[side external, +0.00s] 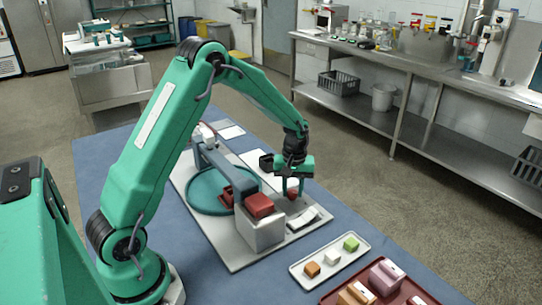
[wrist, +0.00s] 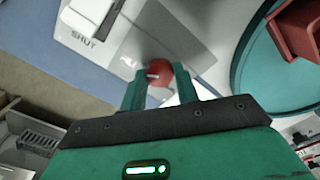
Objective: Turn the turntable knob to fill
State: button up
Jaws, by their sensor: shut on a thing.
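The red knob (wrist: 159,82) is round with a pale pointer mark. It sits between the two green fingers of my gripper (wrist: 160,74) in the wrist view, and the gripper is shut on it. In the side view my gripper (side external: 292,185) reaches down over the red knob (side external: 292,195) at the right end of the machine. The teal turntable (side external: 203,193) lies left of it on a pale base plate (side external: 232,262). A label reading SHUT (wrist: 83,38) is on a grey surface left of the knob; a second mark beside the knob is unclear.
A grey block with a red block (side external: 259,205) on top stands close left of my gripper. A white tray (side external: 300,270) with small coloured cubes and a red tray (side external: 330,296) with larger blocks are at the front right. Blue table surface (side external: 180,265) is clear at the front left.

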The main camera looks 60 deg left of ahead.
aim_at(293, 192)
jog(key=o, duration=1)
jog(key=shift+c, duration=0.2)
jog(key=shift+r, duration=3.95)
